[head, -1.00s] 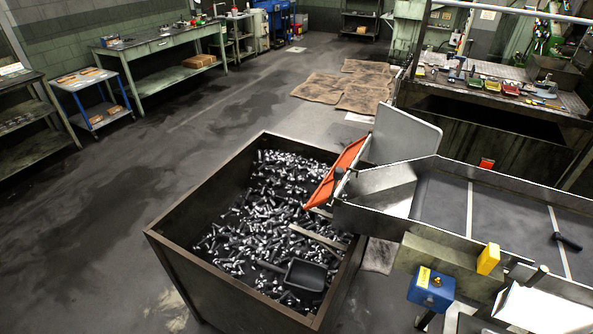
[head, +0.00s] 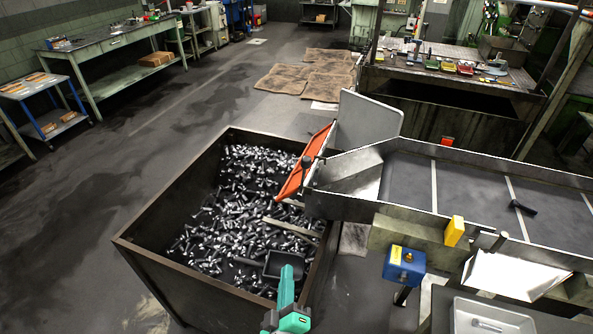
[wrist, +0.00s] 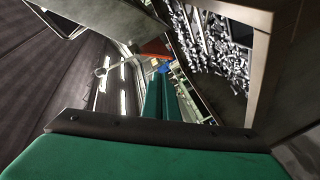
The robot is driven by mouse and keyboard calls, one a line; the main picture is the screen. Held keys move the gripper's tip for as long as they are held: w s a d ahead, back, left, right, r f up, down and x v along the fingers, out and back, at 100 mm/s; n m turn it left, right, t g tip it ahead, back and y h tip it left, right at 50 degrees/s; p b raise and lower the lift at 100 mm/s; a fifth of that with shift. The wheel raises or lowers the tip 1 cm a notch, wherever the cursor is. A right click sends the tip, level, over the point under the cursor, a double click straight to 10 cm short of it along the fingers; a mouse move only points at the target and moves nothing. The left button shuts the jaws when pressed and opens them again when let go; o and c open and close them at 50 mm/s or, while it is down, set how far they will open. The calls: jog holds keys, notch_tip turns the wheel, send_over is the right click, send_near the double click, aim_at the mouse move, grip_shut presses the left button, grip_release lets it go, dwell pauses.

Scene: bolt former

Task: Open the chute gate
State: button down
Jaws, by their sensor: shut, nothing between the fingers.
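The chute gate (head: 303,166) is an orange panel standing slanted across the bin-side end of the chute (head: 345,204), with a dark knob (head: 306,162) at its edge. A small orange patch (wrist: 154,48), likely the gate, shows beyond the fingertips in the wrist view. My gripper (head: 287,270) is teal and rises from the bottom edge in the head view, over the near edge of the bin, below and apart from the gate. In the wrist view its green fingers (wrist: 160,92) lie together, shut and empty. Any latch on the gate is too small to tell.
A steel bin (head: 165,262) full of bolts stands under the chute end, with a dark scoop (head: 280,262) in it. A grey upright plate (head: 368,122) stands behind the gate. A blue box (head: 404,264) and yellow block (head: 454,231) sit along the chute's near side. Floor at left is clear.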

jog(key=w+a+r+n+t+h, duration=0.1)
jog(key=w+a+r+n, duration=0.1)
jog(key=w+r, duration=0.65)
jog(key=w+a+r+n+h, duration=0.1)
jog(key=w+r+h, duration=0.1)
jog(key=w+r, duration=0.65)
jog(key=w+d+r, duration=0.2)
jog(key=w+d, duration=0.2)
jog(key=w, duration=0.1)
jog(key=shift+w+d, duration=0.15)
jog(key=shift+d, duration=0.2)
jog(key=shift+r, duration=0.1)
